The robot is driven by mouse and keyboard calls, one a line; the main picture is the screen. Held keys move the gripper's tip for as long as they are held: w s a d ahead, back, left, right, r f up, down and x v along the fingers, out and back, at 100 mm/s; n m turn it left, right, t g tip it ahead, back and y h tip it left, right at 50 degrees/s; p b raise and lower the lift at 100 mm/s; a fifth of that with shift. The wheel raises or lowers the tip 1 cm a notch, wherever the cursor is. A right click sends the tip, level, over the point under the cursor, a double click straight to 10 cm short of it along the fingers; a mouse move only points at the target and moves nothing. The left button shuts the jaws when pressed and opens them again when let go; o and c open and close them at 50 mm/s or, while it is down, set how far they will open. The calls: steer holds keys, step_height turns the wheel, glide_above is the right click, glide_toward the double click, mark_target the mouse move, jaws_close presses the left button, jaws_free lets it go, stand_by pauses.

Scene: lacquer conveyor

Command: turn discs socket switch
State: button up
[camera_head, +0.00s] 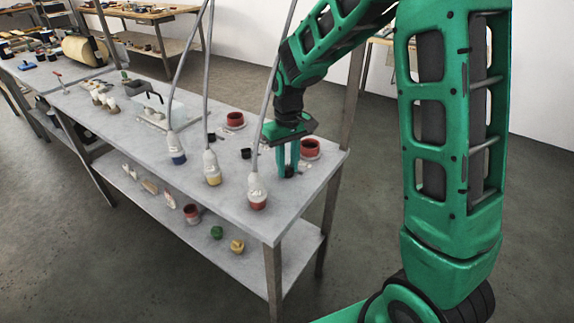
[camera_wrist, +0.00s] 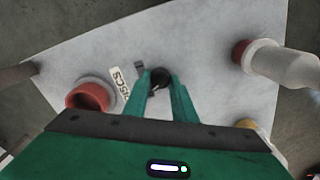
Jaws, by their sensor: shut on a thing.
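My gripper (camera_head: 287,172) points down at the near right part of the grey table, and its two green fingers also show in the wrist view (camera_wrist: 160,85). The fingers are shut on a round black knob, the discs socket switch (camera_wrist: 159,78), which stands on the table top. A pale label (camera_wrist: 121,82) reading DISCS lies left of the knob in the wrist view. A small dark piece (camera_wrist: 140,68) sits between label and knob. In the head view the knob is largely hidden by the fingers, and its turn angle cannot be told.
A red cup (camera_head: 310,149) stands close behind my gripper, another (camera_head: 235,120) farther back. White hanging bottles with red (camera_head: 257,192), yellow (camera_head: 212,169) and blue (camera_head: 176,148) ends line the front on cords. A small black object (camera_head: 246,153) sits left of my gripper.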

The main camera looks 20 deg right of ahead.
mark_target(288, 166)
steer(key=shift+w+r+n, duration=0.15)
steer(key=shift+w+n, duration=0.05)
steer(key=shift+n, duration=0.2)
steer(key=o, duration=0.9)
steer(key=shift+o, duration=0.7)
steer(key=shift+s, duration=0.1)
step_height(288, 166, up, 11)
steer(key=shift+f, duration=0.2)
steer(key=shift+d, duration=0.1)
